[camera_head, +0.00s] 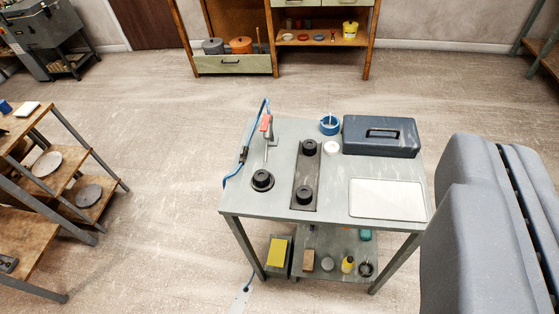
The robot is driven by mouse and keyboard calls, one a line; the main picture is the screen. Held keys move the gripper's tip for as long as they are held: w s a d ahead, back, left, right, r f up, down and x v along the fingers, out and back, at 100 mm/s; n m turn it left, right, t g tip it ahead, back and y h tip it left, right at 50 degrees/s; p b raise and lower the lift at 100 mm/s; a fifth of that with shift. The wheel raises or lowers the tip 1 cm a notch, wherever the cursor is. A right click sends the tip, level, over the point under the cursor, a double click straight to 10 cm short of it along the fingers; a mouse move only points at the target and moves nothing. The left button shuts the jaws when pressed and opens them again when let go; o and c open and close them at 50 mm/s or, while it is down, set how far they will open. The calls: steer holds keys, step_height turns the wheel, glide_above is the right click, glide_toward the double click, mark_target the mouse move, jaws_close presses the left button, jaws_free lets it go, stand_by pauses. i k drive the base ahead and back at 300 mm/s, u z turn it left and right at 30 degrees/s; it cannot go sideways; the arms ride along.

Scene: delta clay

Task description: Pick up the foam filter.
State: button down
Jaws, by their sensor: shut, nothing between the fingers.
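No thing in view is plainly marked as the foam filter. A flat yellow block (277,252), foam-like in look, lies at the left end of the lower shelf of the grey metal table (240,205). Black round pieces stand on the tabletop: one at the left (262,180) and two on a dark strip, at its back (309,148) and front (304,195). I cannot tell whether any of these is foam. My gripper (497,190) fills the right edge, large and blue-grey, shut and empty. It is close to the camera and apart from these things.
A dark toolbox (381,136), a white tray (387,199), a blue tape roll (330,125) and a red-handled tool with a blue cable (265,124) are on the table. Small items, including a yellow bottle (347,264), crowd its lower shelf. Wooden shelves (62,170) stand left. Floor between is clear.

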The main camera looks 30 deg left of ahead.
mark_target(261, 177)
steer(key=u, duration=1.25)
steer(key=i, duration=0.9)
steer(key=z, duration=0.25)
